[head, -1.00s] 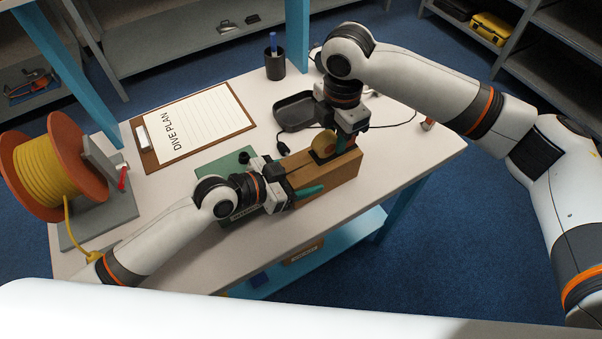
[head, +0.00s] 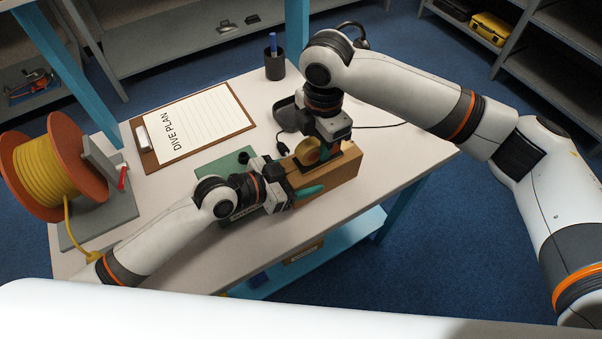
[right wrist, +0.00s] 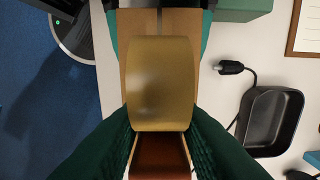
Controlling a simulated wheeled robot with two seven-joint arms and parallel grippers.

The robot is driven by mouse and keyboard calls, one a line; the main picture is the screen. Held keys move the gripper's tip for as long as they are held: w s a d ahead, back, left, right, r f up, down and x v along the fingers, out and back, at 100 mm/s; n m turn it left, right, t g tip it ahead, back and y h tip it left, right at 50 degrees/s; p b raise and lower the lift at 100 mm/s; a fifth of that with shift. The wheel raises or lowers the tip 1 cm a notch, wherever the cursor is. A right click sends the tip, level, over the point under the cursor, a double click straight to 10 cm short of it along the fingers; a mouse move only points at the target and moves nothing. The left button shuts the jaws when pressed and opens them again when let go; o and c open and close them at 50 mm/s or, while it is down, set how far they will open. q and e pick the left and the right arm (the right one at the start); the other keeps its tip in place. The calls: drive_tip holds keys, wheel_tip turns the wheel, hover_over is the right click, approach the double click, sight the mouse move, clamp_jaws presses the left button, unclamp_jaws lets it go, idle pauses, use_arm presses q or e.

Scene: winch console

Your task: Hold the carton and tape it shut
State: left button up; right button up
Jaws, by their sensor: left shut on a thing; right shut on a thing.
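A long brown carton (head: 338,180) lies near the table's front right edge. My left gripper (head: 297,174) is shut across it, with a teal finger on each long side; its fingers also flank the carton (right wrist: 182,22) at the top of the right wrist view. My right gripper (head: 327,147) is shut on a tape dispenser with a tan tape roll (head: 308,152), at the carton's top, just right of my left gripper. In the right wrist view the roll (right wrist: 160,85) hides much of the carton top. I cannot tell whether tape is stuck down.
A black tray (head: 284,115) and a cable plug (head: 283,149) lie behind the carton. A green item (head: 222,168), a clipboard (head: 200,122) and a pen cup (head: 274,67) are farther back or left. An orange reel of yellow line (head: 45,172) stands at the left.

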drive_tip(key=shift+s+a, duration=0.75)
drive_tip(key=shift+a, duration=0.15)
drive_tip(key=shift+w+d, duration=0.65)
drive_tip(key=shift+d, duration=0.1)
drive_tip(key=shift+s+a, duration=0.55)
drive_tip(key=shift+a, duration=0.15)
drive_tip(key=shift+w+d+f, duration=0.15)
drive_tip(key=shift+w+d, duration=0.4)
drive_tip(key=shift+d, duration=0.25)
drive_tip(key=shift+s+a, duration=0.6)
drive_tip(key=shift+a, duration=0.2)
drive_tip(key=shift+w+d+r, duration=0.25)
drive_tip(key=shift+w+d, duration=0.4)
drive_tip(key=shift+d, duration=0.15)
drive_tip(key=shift+d, duration=0.1)
